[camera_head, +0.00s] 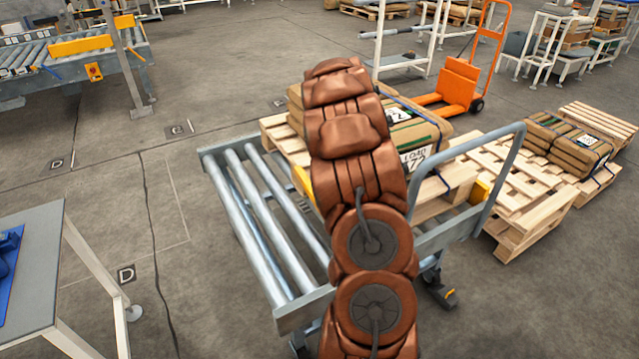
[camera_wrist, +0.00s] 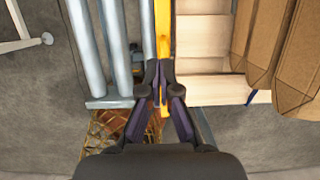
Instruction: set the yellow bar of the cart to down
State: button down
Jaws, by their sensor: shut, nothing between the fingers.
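The cart (camera_head: 298,318) has steel rollers and a tall grey handle, and stands mid-picture in the head view. The cart's yellow bar (camera_wrist: 162,38) runs lengthwise between the rollers and the pallet's wooden slats in the wrist view. In the head view only a short yellow piece (camera_head: 304,184) shows beside my arm, which hides the rest. My gripper (camera_wrist: 160,78) is shut and empty, with its fingertips over the near part of the bar. I cannot tell whether they touch it, or whether the bar is up or down.
Strapped cartons (camera_head: 412,135) on a pallet stand against the cart's far side. More pallets (camera_head: 535,215) are at right, with an orange pallet truck (camera_head: 460,85) behind. A grey table (camera_head: 35,270) is at left. Open floor lies left of the cart.

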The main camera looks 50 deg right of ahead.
jog(key=p, duration=0.4)
send_over(315, 206)
jog(key=f, duration=1.3)
jog(key=shift+s+d, duration=0.25)
jog(key=shift+s, duration=0.05)
jog(key=shift+f+b, duration=0.1)
jog(key=shift+b, duration=0.25)
jog(key=shift+w+f, duration=0.15)
jog(key=shift+f, duration=0.15)
jog(key=b+x, duration=0.4)
jog(key=x, duration=0.2)
jog(key=shift+d+f, duration=0.1)
jog(key=shift+d, duration=0.1)
jog(key=shift+w+a+f, duration=0.1)
jog(key=shift+a+f, duration=0.05)
jog(key=shift+a, duration=0.1)
jog(key=shift+a+f, duration=0.1)
jog(key=shift+f, duration=0.05)
jog(key=r, duration=0.5)
jog(key=r+b, duration=0.1)
jog(key=r, duration=0.9)
jog(key=shift+w+d+b, duration=0.1)
jog(key=shift+d+b, duration=0.2)
jog(key=shift+d, duration=0.05)
